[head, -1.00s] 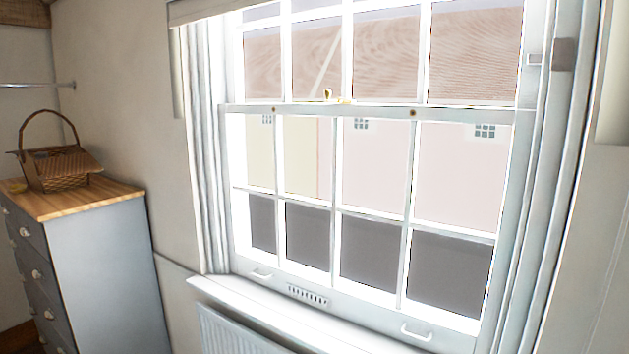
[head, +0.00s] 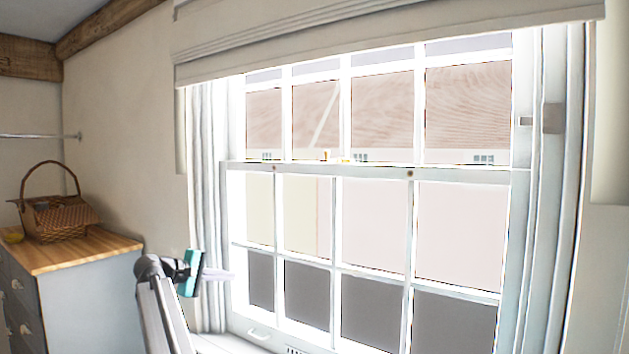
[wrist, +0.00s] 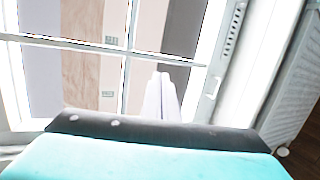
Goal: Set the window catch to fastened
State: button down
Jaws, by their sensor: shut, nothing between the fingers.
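The window catch (head: 329,156) is a small brass fitting on top of the meeting rail (head: 310,169) of the white sash window, near its middle. A second small brass part (head: 346,160) shows just right of it. The catch is too small to tell whether it is fastened. My gripper (head: 231,275) is at the lower left of the window, below and left of the catch and well apart from it. Its pale fingers are shut and empty, also seen in the wrist view (wrist: 160,88) against the panes. I cannot make out the catch in the wrist view.
A blind (head: 390,42) hangs across the window top. A grey chest (head: 92,290) with a wicker basket (head: 60,217) stands left of my arm. A radiator (wrist: 290,95) shows in the wrist view.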

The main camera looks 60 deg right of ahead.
jog(key=s+d+r+m+g, duration=0.1)
jog(key=s+r, duration=0.3)
jog(key=r, duration=0.8)
jog(key=s+d+r+m+g+h, duration=0.1)
jog(key=s+r, duration=0.4)
jog(key=r, duration=0.8)
jog(key=s+d+r+m+g+h+p, duration=0.1)
jog(key=s+d+r+m+g, duration=0.1)
jog(key=r, duration=1.1)
jog(key=s+d+g, duration=0.1)
jog(key=s+d, duration=0.1)
jog(key=s, duration=0.1)
jog(key=shift+s+m, duration=0.2)
jog(key=shift+m, duration=0.2)
jog(key=shift+s+d, duration=0.1)
jog(key=shift+d, duration=0.1)
jog(key=s+d+p, duration=0.3)
jog(key=s+d, duration=0.5)
jog(key=shift+f, duration=0.1)
